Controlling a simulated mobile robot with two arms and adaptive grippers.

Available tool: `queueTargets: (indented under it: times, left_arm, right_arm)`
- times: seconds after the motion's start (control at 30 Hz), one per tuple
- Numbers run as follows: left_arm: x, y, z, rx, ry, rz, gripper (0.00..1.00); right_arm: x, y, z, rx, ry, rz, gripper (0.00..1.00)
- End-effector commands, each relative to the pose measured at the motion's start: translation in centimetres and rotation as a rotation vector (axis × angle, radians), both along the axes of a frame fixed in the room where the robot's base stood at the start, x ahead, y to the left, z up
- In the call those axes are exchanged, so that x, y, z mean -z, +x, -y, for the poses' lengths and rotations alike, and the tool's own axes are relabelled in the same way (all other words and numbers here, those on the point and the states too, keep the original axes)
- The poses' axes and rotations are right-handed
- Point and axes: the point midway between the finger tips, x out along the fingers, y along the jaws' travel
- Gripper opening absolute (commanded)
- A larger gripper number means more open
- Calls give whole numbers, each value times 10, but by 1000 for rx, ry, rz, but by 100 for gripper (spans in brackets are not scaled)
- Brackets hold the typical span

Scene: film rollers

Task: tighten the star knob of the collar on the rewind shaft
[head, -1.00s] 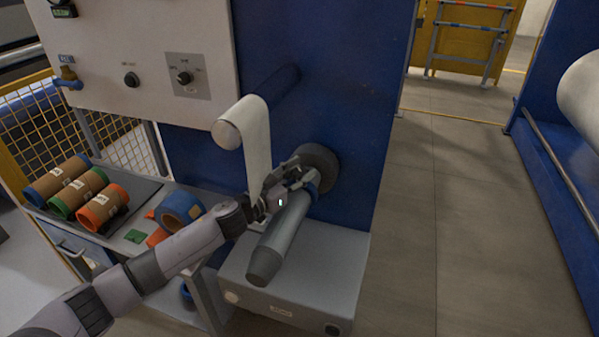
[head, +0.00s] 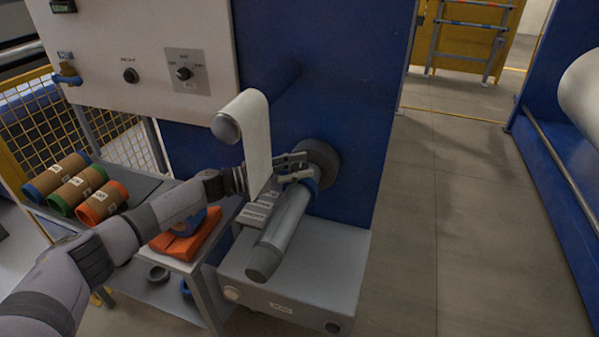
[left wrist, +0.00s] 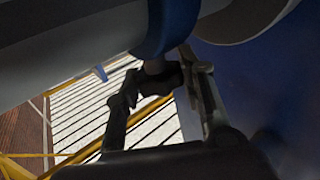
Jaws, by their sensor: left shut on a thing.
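The grey rewind shaft (head: 283,235) sticks out of the blue machine wall toward me. A blue collar (head: 313,189) is around it near the dark round hub (head: 322,160); the collar also shows in the left wrist view (left wrist: 178,28). My left gripper (head: 307,166) reaches the collar from the left. In the left wrist view its fingers (left wrist: 165,82) are shut on the dark star knob (left wrist: 160,79), on a short stem below the collar. The knob is hard to make out in the head view. My right gripper is not in view.
A white web (head: 257,145) hangs from the upper roller (head: 226,127), close to my left wrist. A grey box (head: 310,275) stands below the shaft. A cart with several cores (head: 72,190) and an orange stack (head: 190,240) is at left. The floor at right is clear.

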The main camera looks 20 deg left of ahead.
Motion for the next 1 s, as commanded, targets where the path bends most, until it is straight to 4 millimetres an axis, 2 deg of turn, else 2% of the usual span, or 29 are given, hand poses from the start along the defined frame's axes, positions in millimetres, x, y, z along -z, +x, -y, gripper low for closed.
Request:
queueTargets:
  times: [0.03,0.3,0.83,0.87,1.0]
  left_arm:
    - [3,2,-1,26,1,4,8]
    - [2,1,-1,132,-1,2,8]
    - [-1,1,0,161,-2,1,8]
    - [-1,1,0,161,-2,1,37]
    - [0,1,0,161,-2,1,46]
  right_arm:
    - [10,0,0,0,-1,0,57]
    - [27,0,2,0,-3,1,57]
    - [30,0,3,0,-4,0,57]
    - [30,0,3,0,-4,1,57]
    - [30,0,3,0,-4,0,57]
